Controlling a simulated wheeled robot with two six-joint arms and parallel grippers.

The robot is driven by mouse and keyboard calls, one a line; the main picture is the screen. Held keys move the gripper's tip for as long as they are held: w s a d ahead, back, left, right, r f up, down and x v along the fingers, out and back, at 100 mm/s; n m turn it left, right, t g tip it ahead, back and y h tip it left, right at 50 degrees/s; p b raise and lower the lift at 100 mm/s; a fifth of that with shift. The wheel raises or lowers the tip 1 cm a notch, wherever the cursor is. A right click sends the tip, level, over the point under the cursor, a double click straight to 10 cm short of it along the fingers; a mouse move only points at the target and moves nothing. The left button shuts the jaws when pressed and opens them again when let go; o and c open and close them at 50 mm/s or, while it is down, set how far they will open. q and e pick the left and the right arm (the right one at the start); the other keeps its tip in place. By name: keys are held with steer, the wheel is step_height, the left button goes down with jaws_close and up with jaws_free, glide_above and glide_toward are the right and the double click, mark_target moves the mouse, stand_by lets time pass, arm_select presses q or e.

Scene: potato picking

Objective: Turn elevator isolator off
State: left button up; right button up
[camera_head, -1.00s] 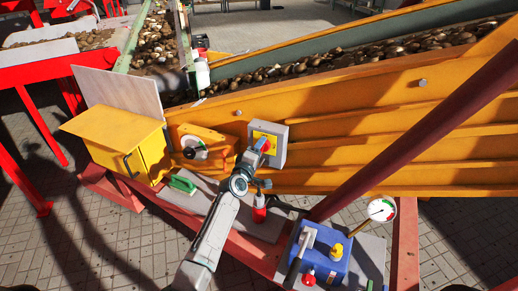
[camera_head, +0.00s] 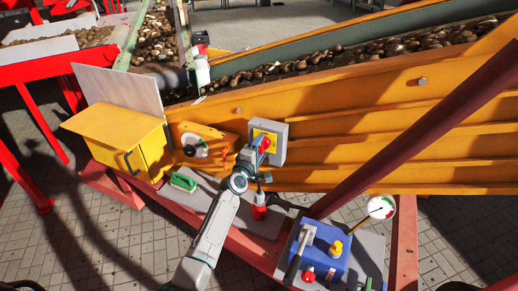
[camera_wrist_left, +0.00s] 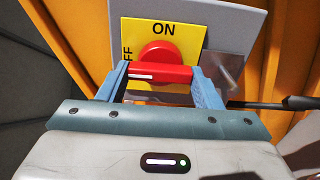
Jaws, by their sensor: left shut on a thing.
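The elevator isolator is a grey box (camera_head: 281,146) with a yellow plate on the side of the yellow elevator. In the left wrist view its yellow plate (camera_wrist_left: 192,35) reads ON at the top, with a partly covered FF at the left. Its red knob (camera_wrist_left: 162,51) has a handle lying nearly level, with a white mark on the left part. My left gripper (camera_wrist_left: 160,76) is shut on this handle, with one blue-grey finger at each end. In the head view the left gripper (camera_head: 259,149) reaches the box from below. My right gripper is not in view.
A blue lever unit (camera_head: 323,255) and gauge (camera_head: 381,207) are at lower right. A dark red beam (camera_head: 420,135) slopes on the right.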

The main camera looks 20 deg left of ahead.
arm_select(q)
steer(key=o, duration=0.8)
steer(key=shift+f, duration=0.1)
steer(key=shift+o, duration=0.9)
steer(key=shift+s, duration=0.3)
steer(key=s+a+p, duration=0.1)
steer(key=s+p, duration=0.1)
steer(key=s, duration=0.8)
steer(key=shift+a, duration=0.15)
